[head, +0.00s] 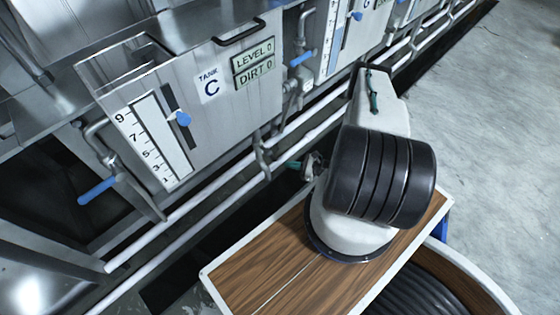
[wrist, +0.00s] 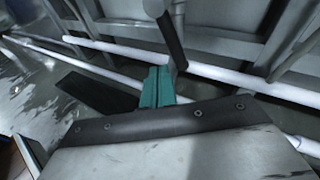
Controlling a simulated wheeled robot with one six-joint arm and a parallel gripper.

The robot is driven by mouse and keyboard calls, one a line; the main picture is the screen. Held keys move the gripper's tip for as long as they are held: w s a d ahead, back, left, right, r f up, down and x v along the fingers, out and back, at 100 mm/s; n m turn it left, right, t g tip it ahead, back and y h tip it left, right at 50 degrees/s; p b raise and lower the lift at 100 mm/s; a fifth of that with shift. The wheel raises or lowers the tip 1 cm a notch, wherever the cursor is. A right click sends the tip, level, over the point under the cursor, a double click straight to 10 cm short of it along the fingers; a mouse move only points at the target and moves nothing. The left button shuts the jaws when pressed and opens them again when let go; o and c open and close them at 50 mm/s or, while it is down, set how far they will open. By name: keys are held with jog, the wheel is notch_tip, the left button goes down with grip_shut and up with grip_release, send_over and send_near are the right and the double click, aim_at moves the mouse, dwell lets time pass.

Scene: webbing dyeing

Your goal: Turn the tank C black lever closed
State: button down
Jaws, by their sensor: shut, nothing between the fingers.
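Tank C (head: 212,88) is the steel tank with the "TANK C" label in the head view. I cannot clearly make out its black lever. A grey pipe with fittings (head: 262,155) hangs below the tank's right part. My gripper (head: 294,164) is low beside this pipe, with its teal fingers pointing towards the tank. In the wrist view my gripper (wrist: 157,72) is shut and empty, its two teal fingers together. A dark bar (wrist: 171,40) with a pale end stands just beyond the fingertips; I cannot tell whether it is the lever or whether they touch.
Blue levers sit left of tank C (head: 97,191) and right of it (head: 301,58). White pipes (head: 190,218) run along the tank's foot, and also cross the wrist view (wrist: 235,78). Open concrete floor (head: 480,120) lies to the right.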

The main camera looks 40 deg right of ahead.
aim_at(272, 156)
notch_tip(272, 156, down, 2)
jog(key=s+a+m, duration=0.2)
jog(key=s+m, duration=0.1)
jog(key=m, duration=1.3)
jog(key=w+a, duration=0.1)
jog(key=w, duration=0.8)
jog(key=shift+w+a+f, duration=0.15)
jog(key=shift+a+f, duration=0.1)
jog(key=shift+a, duration=0.15)
jog(key=shift+d, duration=0.15)
